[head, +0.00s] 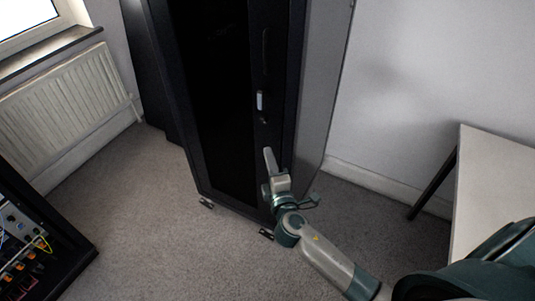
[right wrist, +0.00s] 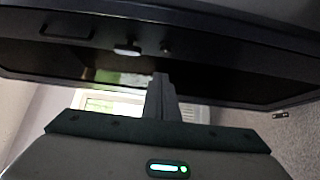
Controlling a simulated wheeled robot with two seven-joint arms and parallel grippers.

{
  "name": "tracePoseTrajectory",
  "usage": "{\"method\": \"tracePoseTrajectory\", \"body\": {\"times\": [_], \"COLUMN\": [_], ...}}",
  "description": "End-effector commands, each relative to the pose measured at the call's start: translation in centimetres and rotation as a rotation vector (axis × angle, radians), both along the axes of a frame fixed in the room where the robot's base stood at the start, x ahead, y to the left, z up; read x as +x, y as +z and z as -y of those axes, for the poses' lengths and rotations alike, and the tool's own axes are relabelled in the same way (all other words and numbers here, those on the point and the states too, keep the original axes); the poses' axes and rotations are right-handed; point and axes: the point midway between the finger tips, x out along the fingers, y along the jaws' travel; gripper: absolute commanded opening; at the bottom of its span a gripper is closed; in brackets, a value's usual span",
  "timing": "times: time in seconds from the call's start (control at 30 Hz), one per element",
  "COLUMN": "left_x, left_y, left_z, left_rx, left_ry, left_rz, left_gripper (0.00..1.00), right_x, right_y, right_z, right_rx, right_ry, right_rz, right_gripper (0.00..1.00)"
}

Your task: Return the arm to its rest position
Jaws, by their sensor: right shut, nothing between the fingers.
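My right arm reaches in from the lower right in the head view. Its gripper (head: 269,158) points up in front of the lower part of a tall black cabinet (head: 226,100). The fingers are shut together with nothing between them. In the right wrist view the closed fingers (right wrist: 161,88) stand up in the middle, with the cabinet door (right wrist: 215,60) across the top. I cannot tell whether the fingertips touch the door. The door has a light handle (head: 260,100), which also shows in the right wrist view (right wrist: 127,49). My left gripper is not in view.
A white-topped table (head: 492,165) with a dark leg stands at the right. A black rack with cabled equipment (head: 24,245) is at the lower left. A radiator (head: 66,98) is under the window at the left. Grey carpet (head: 165,235) is clear between them.

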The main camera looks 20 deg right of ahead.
Motion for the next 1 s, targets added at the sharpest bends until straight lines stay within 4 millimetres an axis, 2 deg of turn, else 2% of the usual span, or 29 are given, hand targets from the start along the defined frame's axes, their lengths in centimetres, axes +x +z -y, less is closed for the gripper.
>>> {"method": "tracePoseTrajectory", "body": {"times": [0.47,0.63,0.77,0.87,1.0], "left_x": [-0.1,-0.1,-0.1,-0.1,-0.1], "left_y": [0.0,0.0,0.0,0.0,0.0], "left_z": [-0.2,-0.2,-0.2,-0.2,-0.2], "left_rx": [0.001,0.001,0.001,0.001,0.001], "left_ry": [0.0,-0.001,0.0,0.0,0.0], "left_rz": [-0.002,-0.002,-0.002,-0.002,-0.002], "left_gripper": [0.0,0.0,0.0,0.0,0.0], "right_x": [0.0,0.0,-0.3,-0.9,-3.1], "right_y": [0.0,-1.7,-5.5,-10.2,-18.2], "right_z": [0.0,0.1,0.3,0.5,0.9], "right_rx": [0.001,0.018,0.058,0.111,0.215], "right_ry": [0.0,0.001,0.003,-0.001,-0.016], "right_rz": [-0.001,-0.031,-0.101,-0.185,-0.328], "right_gripper": [0.0,0.0,0.0,0.0,0.0]}}
